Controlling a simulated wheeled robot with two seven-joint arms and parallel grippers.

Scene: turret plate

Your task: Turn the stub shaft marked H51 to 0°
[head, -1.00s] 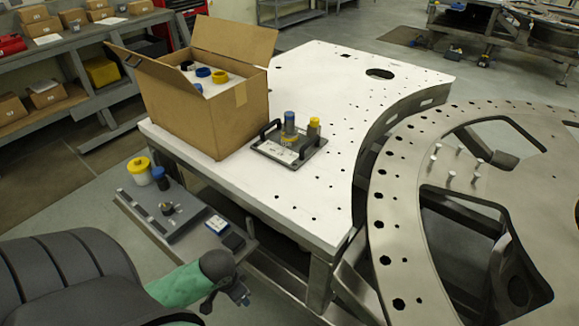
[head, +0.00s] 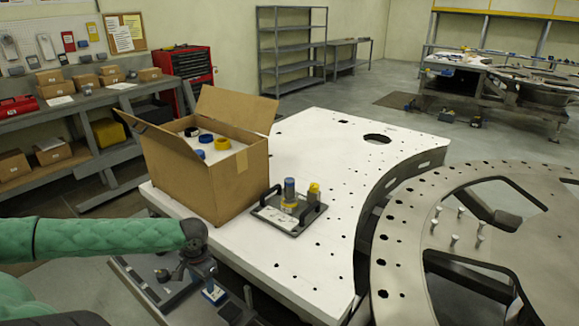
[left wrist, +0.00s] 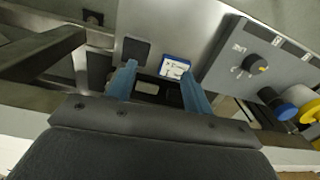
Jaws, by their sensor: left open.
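A grey plate at the side of the white table carries a dark round stub shaft (left wrist: 255,63) with an orange mark on its top. Tick marks and a small label surround it; I cannot read the label as H51. In the head view the stub shaft (head: 162,275) stands left of my left gripper (head: 206,272), partly crowded by my arm. In the left wrist view my left gripper (left wrist: 160,82) has its two blue fingers wide apart with nothing between them. The shaft is to the right of the fingers, apart from them. My right gripper is out of view.
A blue-and-white card (left wrist: 175,67) and a dark square (left wrist: 135,50) lie beyond the fingertips. A blue cap (left wrist: 288,112) and a yellow cap (left wrist: 311,111) stand beside the shaft. An open cardboard box (head: 220,185) and a handled tray (head: 290,222) stand on the white table (head: 310,140).

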